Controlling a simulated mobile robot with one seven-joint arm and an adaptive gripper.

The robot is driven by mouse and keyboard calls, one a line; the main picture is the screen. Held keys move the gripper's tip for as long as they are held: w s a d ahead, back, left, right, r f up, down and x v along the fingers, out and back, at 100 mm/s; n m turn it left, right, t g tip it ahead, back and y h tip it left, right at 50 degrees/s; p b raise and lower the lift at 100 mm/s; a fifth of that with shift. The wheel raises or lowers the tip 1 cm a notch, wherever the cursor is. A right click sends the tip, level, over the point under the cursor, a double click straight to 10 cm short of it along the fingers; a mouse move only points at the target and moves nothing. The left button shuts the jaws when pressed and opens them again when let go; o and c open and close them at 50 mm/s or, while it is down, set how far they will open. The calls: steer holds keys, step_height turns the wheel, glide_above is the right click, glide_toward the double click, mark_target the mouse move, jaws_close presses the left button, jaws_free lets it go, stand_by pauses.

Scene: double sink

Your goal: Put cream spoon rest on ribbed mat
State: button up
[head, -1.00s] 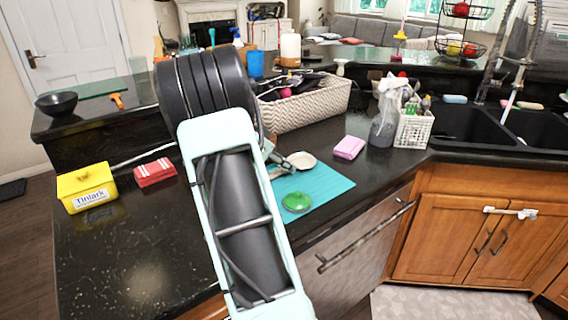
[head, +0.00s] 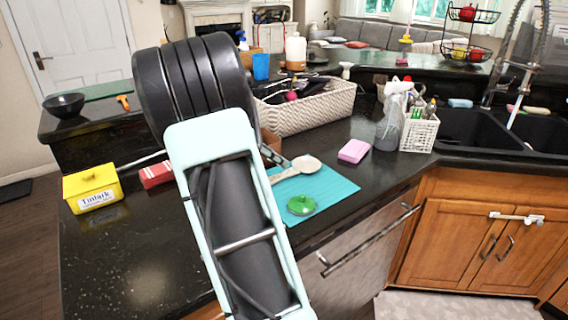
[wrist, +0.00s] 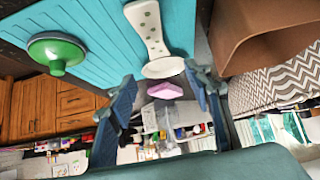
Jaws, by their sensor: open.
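The cream spoon rest (head: 306,164) lies at the far edge of the teal ribbed mat (head: 338,187). Its bowl points toward the back right and its handle runs toward my arm. In the wrist view the spoon rest (wrist: 148,27) shows a dotted handle over the mat (wrist: 90,22), with its bowl near the mat's edge. My gripper (wrist: 161,78) is open, its fingers apart and empty, with the bowl seen just beyond the gap. In the head view my arm hides most of the gripper; one finger shows left of the bowl.
A green lid (head: 301,205) sits on the mat's front part. A brown box (wrist: 265,35) stands close beside my gripper. A pink sponge (head: 354,151) lies to the right, and a woven basket (head: 310,113) stands behind.

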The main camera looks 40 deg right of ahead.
steer(key=v, duration=0.4)
steer(key=shift+a+r, duration=0.1)
steer(key=shift+a, duration=0.05)
stand_by(0.4)
